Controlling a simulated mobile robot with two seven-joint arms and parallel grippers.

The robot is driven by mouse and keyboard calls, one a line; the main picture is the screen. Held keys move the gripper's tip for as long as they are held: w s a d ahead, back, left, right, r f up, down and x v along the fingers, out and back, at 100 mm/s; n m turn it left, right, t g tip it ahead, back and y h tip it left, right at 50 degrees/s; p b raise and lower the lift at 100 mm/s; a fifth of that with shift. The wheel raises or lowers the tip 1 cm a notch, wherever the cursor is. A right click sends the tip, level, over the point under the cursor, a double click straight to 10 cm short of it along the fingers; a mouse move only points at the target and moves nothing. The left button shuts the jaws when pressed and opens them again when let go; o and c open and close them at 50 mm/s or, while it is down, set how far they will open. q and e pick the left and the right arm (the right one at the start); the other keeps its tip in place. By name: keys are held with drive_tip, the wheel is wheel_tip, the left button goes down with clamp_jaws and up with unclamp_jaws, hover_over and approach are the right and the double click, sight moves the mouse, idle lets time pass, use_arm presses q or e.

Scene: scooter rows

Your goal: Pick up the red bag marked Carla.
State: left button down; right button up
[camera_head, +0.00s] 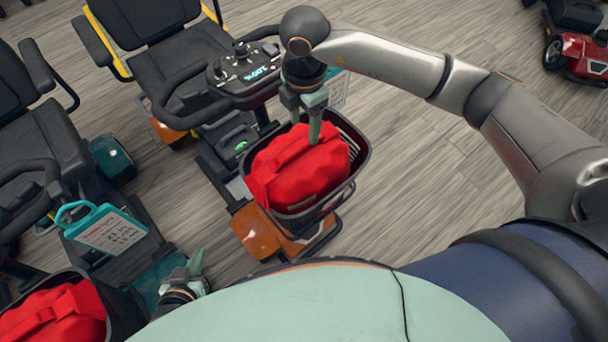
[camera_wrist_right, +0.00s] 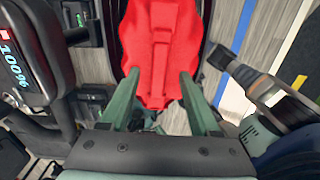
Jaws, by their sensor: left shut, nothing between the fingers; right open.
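A red bag (camera_head: 300,165) with a strap across its top sits in the black basket (camera_head: 357,172) of the orange scooter. It also shows in the right wrist view (camera_wrist_right: 160,40). A second red bag (camera_head: 55,315) sits in the basket (camera_head: 125,305) of the teal scooter at the lower left. My left gripper (camera_head: 194,268) is shut and empty, to the right of that basket. I can read no name on either bag.
A teal tag (camera_head: 105,230) with unclear handwriting hangs on the teal scooter. Another tag (camera_head: 338,88) is partly hidden behind my right wrist. The orange scooter's handlebar console (camera_head: 243,72) stands close to my right gripper. A red scooter (camera_head: 580,50) is at the far right. Open floor lies between.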

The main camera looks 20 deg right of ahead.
sight(304, 140)
wheel_tip(304, 140, down, 5)
drive_tip(key=shift+f+p, duration=0.1)
drive_tip(key=shift+p, duration=0.25)
drive_tip(key=shift+c, duration=0.3)
clamp_jaws()
idle(1.0)
